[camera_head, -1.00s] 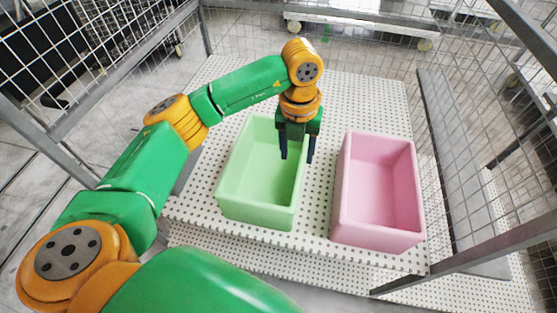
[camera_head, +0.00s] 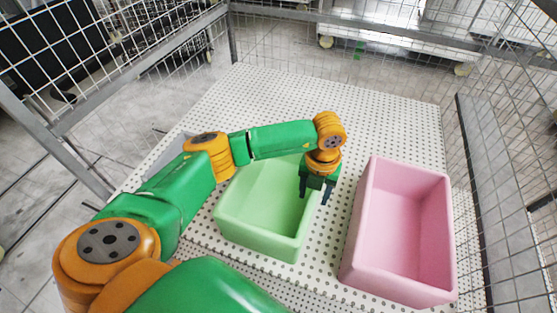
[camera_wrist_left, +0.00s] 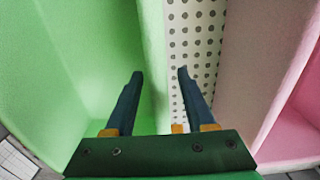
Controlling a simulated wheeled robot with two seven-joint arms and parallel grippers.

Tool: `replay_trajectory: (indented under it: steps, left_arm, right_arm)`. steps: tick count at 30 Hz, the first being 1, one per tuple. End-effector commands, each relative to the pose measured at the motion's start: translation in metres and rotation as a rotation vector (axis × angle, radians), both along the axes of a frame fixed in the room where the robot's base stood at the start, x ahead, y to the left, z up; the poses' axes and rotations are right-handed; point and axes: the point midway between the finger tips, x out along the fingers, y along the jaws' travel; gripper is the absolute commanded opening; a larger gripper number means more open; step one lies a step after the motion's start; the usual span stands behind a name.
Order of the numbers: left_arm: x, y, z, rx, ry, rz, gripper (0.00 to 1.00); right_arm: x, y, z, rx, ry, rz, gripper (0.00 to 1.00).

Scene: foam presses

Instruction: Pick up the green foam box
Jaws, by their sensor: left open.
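The light green foam box (camera_head: 255,237) stands open-topped on a white perforated surface, left of the pink box. My left gripper (camera_head: 315,197) points down at the box's right wall, open, with its two dark fingers apart. In the left wrist view, the box's wall rim (camera_wrist_left: 153,50) shows between the fingers of the left gripper (camera_wrist_left: 160,73). One finger is over the box's inside, the other over the perforated gap. I cannot tell how far down the fingers reach or whether they touch the wall. My right gripper is not in view.
A pink open box (camera_head: 395,285) stands close on the right, with a narrow strip of perforated surface (camera_head: 345,205) between the boxes. Wire mesh walls (camera_head: 145,50) with grey posts enclose the back and sides. The perforated surface behind the boxes is clear.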

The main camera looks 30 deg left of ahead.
Motion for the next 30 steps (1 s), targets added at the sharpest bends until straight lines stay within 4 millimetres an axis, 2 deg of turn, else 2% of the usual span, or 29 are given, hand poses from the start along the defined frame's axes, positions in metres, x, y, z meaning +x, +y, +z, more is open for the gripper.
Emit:
replay_trajectory:
  steps: [1, 7, 30]
  left_arm:
    - [0.0000, -0.0001, 0.0000, 0.000, 0.000, 0.000, 0.55]
    - [-0.0001, -0.0002, 0.0002, -0.001, 0.000, 0.000, 0.01]
    - [0.0000, -0.0003, 0.0005, -0.001, 0.000, 0.000, 0.00]
  right_arm:
    - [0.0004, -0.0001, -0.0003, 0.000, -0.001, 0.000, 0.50]
    - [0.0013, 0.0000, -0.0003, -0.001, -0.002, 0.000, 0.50]
    - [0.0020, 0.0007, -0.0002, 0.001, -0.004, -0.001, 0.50]
